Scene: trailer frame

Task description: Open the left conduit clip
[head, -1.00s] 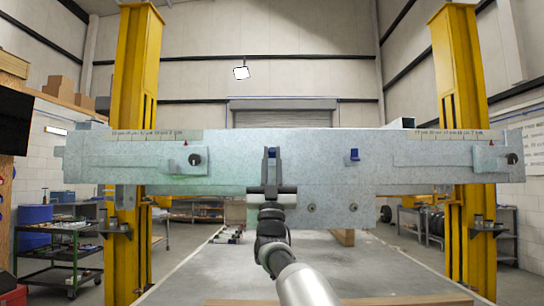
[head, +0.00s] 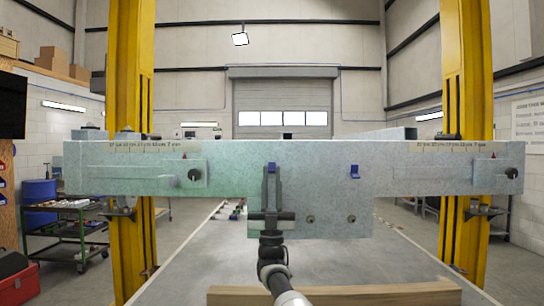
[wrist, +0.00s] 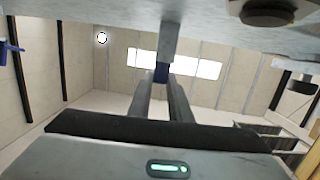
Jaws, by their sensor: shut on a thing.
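The left conduit clip (head: 271,167) is a small blue piece at the middle of the grey metal frame (head: 225,215). My gripper (head: 271,175) is upright in front of the frame, with its two dark fingers shut on the left clip. In the wrist view the clip (wrist: 161,73) shows as a dark blue patch between the tips of my gripper (wrist: 162,85), partly hidden by them. A second blue clip (head: 353,184) is to the right.
Two round bolts (head: 310,219) are on the frame right of my gripper. Yellow posts (head: 130,90) stand at both sides. A wooden beam (head: 380,295) lies low in front. A tool cart (head: 70,235) is at the left. Space around my gripper looks clear.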

